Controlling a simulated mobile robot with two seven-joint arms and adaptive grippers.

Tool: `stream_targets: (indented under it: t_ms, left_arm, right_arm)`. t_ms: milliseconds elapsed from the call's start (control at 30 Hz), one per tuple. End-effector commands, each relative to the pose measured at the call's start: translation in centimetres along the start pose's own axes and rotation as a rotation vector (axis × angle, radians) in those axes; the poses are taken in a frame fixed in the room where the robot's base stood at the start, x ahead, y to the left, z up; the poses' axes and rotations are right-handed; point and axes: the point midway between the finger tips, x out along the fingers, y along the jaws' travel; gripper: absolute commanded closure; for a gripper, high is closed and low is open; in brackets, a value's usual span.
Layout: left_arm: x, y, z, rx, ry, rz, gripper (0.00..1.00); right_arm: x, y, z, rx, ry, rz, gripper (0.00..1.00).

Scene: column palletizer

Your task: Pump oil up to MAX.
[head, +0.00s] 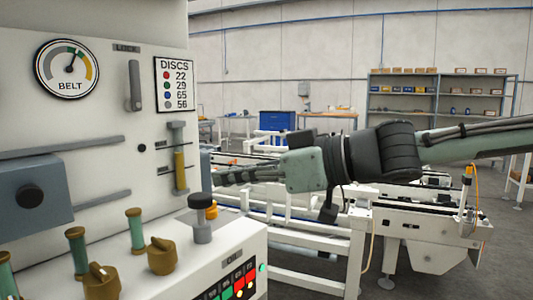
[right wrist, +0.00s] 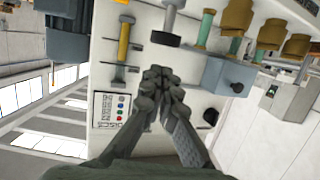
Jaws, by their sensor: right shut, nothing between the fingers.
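The oil sight glass (head: 180,160) stands upright on the white panel, with yellow oil in its lower part. The oil's top looks a little below the upper of two small marks; their lettering is too small to read. The glass also shows in the right wrist view (right wrist: 123,42). The oil pump (head: 202,228), a grey post with a black knob, stands on the ledge below it and shows in the right wrist view (right wrist: 166,37). My right gripper (head: 218,178) is shut and empty, right of the glass and above the pump knob, apparently apart from both.
The ledge carries brass knobs (head: 161,256), green-handled posts (head: 135,230) and lit buttons (head: 239,283). A belt gauge (head: 67,69), a DISCS sign (head: 174,84) and a grey-blue box (head: 32,193) are on the panel. White conveyor frames (head: 310,243) stand behind my right arm.

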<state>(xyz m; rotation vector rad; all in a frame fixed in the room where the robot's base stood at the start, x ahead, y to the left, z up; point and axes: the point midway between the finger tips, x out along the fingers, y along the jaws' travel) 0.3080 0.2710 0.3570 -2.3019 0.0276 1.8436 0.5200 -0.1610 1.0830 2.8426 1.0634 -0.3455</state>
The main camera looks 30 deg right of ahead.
Motion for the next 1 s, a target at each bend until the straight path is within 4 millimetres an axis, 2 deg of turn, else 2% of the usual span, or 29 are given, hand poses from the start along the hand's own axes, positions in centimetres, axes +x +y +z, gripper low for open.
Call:
stream_targets:
  t_ms: [133, 533, 1000]
  left_arm:
    - [2.3, 0.0, 2.9, 0.034, -0.034, -0.009, 0.51]
    - [2.4, 0.0, 2.6, 0.032, -0.027, -0.009, 0.51]
    - [2.4, 0.0, 2.6, 0.032, -0.027, -0.009, 0.51]
  right_arm:
    - [-1.6, -0.1, -0.4, -0.001, 0.004, 0.0, 1.0]
    - [-5.8, 0.0, 0.0, -0.003, 0.001, 0.001, 1.0]
    - [-6.4, 0.0, 0.0, 0.001, 0.002, -0.001, 1.0]
